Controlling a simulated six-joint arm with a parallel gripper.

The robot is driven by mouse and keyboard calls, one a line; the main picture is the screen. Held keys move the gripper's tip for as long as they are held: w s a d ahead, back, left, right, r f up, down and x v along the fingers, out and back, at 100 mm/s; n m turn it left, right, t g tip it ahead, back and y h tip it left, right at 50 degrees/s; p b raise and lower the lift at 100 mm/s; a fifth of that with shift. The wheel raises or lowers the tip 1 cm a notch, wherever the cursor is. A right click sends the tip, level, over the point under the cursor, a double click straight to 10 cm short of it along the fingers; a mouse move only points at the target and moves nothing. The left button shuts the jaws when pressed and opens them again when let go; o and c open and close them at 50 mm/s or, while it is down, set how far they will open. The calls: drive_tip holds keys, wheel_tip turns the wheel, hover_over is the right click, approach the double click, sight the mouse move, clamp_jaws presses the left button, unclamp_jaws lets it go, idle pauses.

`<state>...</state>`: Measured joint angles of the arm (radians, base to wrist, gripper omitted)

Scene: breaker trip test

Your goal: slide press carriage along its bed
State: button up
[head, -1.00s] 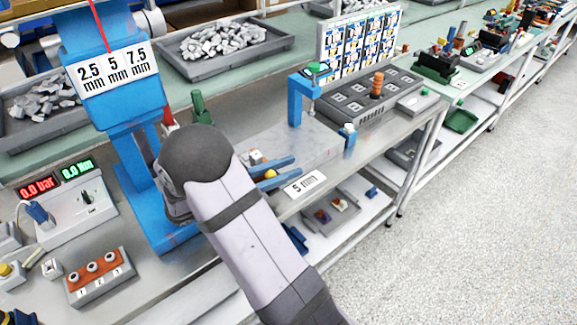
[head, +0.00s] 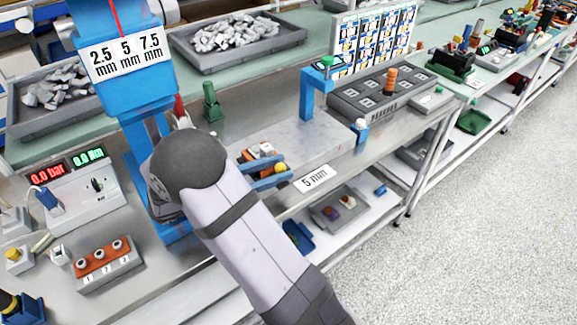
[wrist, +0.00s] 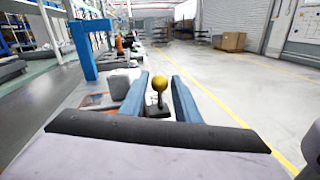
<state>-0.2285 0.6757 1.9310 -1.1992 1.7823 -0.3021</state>
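The press carriage (head: 262,151), with orange and white parts, sits at the near left end of its grey metal bed (head: 305,138). Its yellow ball knob (wrist: 159,84) stands upright on a dark base. The knob also shows in the head view (head: 283,168). My gripper (wrist: 159,92) is open, with one blue finger on each side of the knob and a visible gap on both sides. In the head view my gripper (head: 282,172) reaches in low from the left. My wrist hides part of the bed's left end and the press foot.
The blue press column (head: 138,130) stands left of the bed. A blue gantry (head: 310,90) stands over its far end, near a white button on a blue block (head: 360,130). A "5 mm" label (head: 315,178) is on the front edge. A control box (head: 105,263) is at lower left.

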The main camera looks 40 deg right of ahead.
drive_tip(key=shift+w+a, duration=0.2)
drive_tip(key=shift+a, duration=0.75)
drive_tip(key=shift+r, duration=0.1)
